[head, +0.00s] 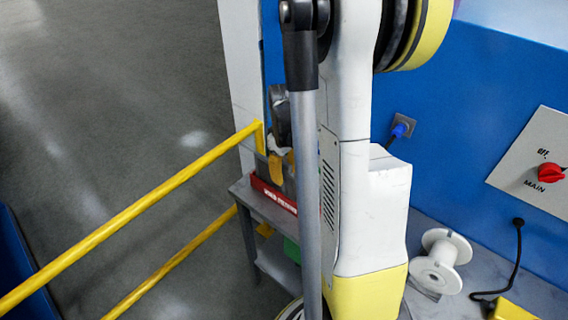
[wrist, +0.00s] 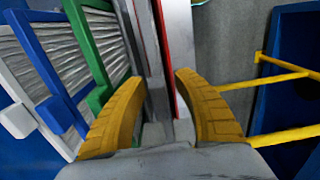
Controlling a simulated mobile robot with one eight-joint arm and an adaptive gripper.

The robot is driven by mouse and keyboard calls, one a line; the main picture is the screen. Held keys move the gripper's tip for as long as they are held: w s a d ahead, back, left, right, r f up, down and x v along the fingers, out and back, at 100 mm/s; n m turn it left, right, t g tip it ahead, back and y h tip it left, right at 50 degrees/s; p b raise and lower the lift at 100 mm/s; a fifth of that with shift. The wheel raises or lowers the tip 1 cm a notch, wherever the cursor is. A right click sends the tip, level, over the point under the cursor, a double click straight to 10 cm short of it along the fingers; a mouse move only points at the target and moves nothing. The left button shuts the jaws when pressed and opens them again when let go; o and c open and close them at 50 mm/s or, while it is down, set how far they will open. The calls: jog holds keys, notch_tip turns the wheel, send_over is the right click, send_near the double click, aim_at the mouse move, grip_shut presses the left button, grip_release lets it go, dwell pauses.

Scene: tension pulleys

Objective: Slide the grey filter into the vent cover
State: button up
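My gripper (wrist: 156,77) has two yellow fingers, which stand apart and look open in the wrist view. In the head view my gripper (head: 282,162) points down above a grey stand, partly hidden by my arm. Grey metal bars (wrist: 184,50) run between and beyond the fingers; I cannot tell whether the fingers touch them. A narrow grey upright frame (wrist: 126,25) stands just right of the green-framed filter; it may be the grey filter, but I cannot be sure. I cannot make out the vent cover in either view.
White (wrist: 18,120), blue (wrist: 50,75) and green (wrist: 104,90) framed filters stand left of my fingers. Yellow rails (head: 130,220) cross the left. A white spool (head: 440,262) sits right.

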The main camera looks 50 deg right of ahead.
aim_at(285, 162)
jog(key=shift+f, duration=1.1)
grip_shut()
jog(key=shift+r, duration=0.25)
jog(key=shift+r, duration=0.35)
jog(key=shift+r+p, duration=1.25)
jog(key=shift+r, duration=0.35)
jog(key=shift+r+p, duration=0.95)
jog(key=shift+r, duration=0.55)
